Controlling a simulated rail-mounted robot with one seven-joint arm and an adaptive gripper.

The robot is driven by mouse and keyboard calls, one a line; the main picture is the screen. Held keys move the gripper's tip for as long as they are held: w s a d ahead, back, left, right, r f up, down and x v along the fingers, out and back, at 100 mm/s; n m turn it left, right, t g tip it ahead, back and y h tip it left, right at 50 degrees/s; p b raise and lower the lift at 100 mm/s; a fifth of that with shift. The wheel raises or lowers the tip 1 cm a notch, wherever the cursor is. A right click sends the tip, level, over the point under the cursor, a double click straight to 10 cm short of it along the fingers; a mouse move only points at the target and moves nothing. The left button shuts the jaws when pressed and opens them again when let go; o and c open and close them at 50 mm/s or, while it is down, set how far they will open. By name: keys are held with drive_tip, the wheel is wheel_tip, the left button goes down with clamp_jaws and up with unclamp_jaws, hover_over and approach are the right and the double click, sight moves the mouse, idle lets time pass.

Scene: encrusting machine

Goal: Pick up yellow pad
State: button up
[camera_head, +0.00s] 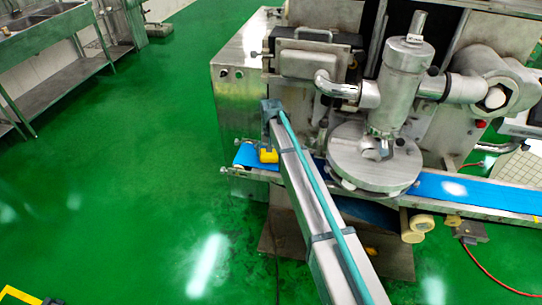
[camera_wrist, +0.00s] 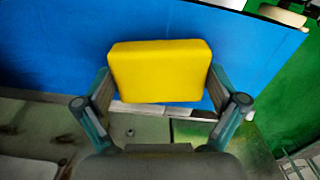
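The yellow pad (camera_wrist: 160,72) is a thick block with rounded corners. In the wrist view it is between the two fingers of my gripper (camera_wrist: 160,88), one finger along each side. No clear gap shows at either side, but I cannot tell whether the fingers press on it. In the head view the pad (camera_head: 268,156) shows at the far end of my arm, at the left end of the blue belt (camera_head: 246,156). The arm end partly hides the pad and the fingers there. I cannot tell whether the pad rests on the belt or is just above it.
The steel machine body (camera_head: 237,105) stands behind the belt, with a vertical cylinder (camera_head: 403,85) over a round turntable (camera_head: 372,168) to the right. The belt (camera_head: 475,192) continues right. Green floor (camera_head: 130,180) is clear at left. A steel sink bench (camera_head: 50,40) stands at the back left.

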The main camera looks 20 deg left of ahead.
drive_tip(key=c, duration=0.3)
drive_tip(key=shift+r, duration=0.1)
drive_tip(key=shift+r+b, duration=0.45)
drive_tip(key=s+d+r+b, duration=0.1)
drive_tip(key=s+d+r, duration=0.1)
drive_tip(key=s+r, duration=0.2)
drive_tip(key=s+d+r+b, duration=0.1)
drive_tip(key=s+r+b, duration=0.1)
drive_tip(key=s+r, duration=0.2)
drive_tip(key=s+d+r+b, duration=0.2)
drive_tip(key=s+r, duration=0.2)
drive_tip(key=shift+s+d, duration=0.35)
drive_tip(key=shift+s, duration=0.05)
